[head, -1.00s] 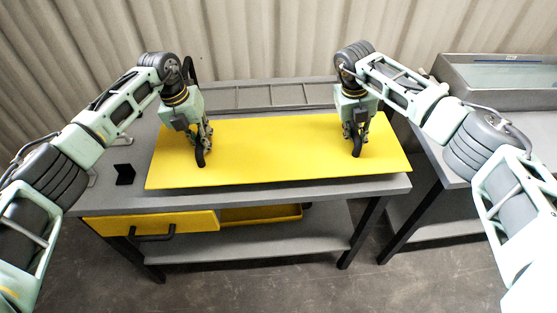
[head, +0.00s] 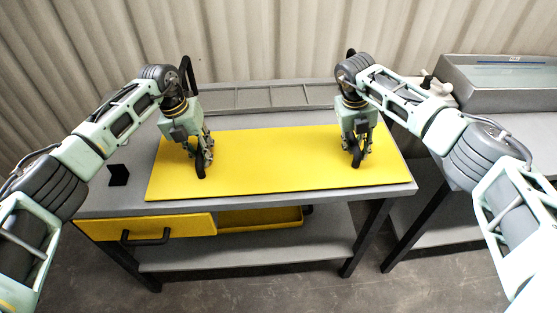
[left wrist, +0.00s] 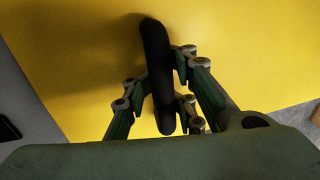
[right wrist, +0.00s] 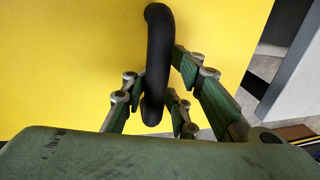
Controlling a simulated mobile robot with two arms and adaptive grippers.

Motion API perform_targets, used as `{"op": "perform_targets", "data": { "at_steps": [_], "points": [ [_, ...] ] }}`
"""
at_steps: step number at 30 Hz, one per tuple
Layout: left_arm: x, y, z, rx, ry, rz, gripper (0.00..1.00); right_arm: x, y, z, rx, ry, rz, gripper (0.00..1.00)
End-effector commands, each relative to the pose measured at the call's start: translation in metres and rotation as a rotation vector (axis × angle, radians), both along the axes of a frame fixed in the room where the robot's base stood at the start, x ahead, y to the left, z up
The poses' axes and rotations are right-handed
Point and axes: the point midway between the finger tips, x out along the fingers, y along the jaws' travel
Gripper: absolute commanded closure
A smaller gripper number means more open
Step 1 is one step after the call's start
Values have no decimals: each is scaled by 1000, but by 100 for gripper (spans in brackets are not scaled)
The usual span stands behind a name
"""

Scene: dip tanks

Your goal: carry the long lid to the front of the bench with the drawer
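The long lid (head: 275,165) is a flat yellow plate with two black handles. It lies level over the bench top, its front edge close to the front edge of the bench with the drawer (head: 105,208). I cannot tell whether it touches the top. My left gripper (head: 202,165) is shut on the left handle, which runs between its fingers in the left wrist view (left wrist: 156,75). My right gripper (head: 357,155) is shut on the right handle, seen between its fingers in the right wrist view (right wrist: 158,65). The yellow drawer (head: 185,226) is under the left part of the bench top.
A small black bracket (head: 118,175) stands on the bench left of the lid. A grey rack (head: 265,97) runs along the bench's back. A second bench with a metal tank (head: 500,85) stands at the right, past a narrow gap. A corrugated wall closes the back.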

Motion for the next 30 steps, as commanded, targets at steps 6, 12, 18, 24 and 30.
{"op": "perform_targets", "data": {
  "at_steps": [6,12,18,24,30],
  "points": [
    [0,-2,1,-4,-2,-3,66,0,2,0,3,0,5,65],
    [0,-3,1,-5,-2,-4,66,0,3,0,4,0,6,65],
    [0,-3,3,-5,-2,-5,66,0,4,2,5,1,7,65],
    [0,-4,17,-5,-2,-5,66,0,4,16,5,1,7,65],
    [0,-4,45,-6,-3,-5,66,0,4,44,5,1,7,65]
  ]
}}
